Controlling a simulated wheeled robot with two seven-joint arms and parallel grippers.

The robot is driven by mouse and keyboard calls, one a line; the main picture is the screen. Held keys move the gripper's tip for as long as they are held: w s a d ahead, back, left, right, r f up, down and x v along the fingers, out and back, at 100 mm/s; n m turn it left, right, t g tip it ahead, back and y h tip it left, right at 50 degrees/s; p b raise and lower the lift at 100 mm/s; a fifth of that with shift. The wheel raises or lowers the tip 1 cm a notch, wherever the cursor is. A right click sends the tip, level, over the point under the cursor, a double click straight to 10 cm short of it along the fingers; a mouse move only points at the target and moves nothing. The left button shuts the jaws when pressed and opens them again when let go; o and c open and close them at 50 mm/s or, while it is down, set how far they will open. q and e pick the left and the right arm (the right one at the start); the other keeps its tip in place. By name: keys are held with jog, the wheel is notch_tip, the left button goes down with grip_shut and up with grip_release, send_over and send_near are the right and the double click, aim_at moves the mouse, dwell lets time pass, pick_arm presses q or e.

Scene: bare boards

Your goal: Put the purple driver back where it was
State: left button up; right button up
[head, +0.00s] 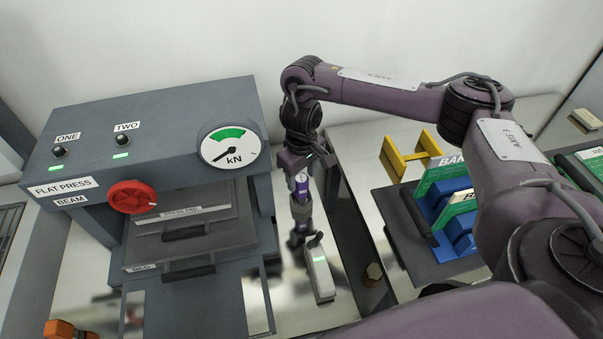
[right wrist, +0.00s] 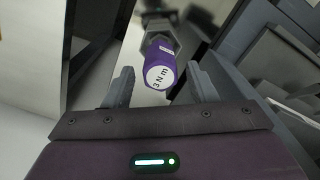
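The purple driver (head: 302,207) stands upright in the head view, between the grey press and the dark-edged stand. Its round white end reads "3 N m" in the right wrist view, where its purple handle (right wrist: 162,64) shows between my fingers. A grey collar is beyond the handle; what bears the driver underneath is not clear. My right gripper (head: 298,172) is just above the driver, pointing down. In the right wrist view its two fingers (right wrist: 161,77) are apart, one on each side of the handle, with visible gaps. My left gripper is out of view.
The grey flat press (head: 85,135) with dial and red knob (head: 132,197) stands close left. A small grey block with a green light (head: 320,273) is in front of the driver. Blue and green racks (head: 455,205) and a yellow holder (head: 405,158) stand right. An orange item (head: 65,330) is front left.

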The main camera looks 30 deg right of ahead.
notch_tip(320, 180, up, 12)
jog(key=p, duration=0.3)
jog(key=shift+r, duration=0.2)
dwell(0.7)
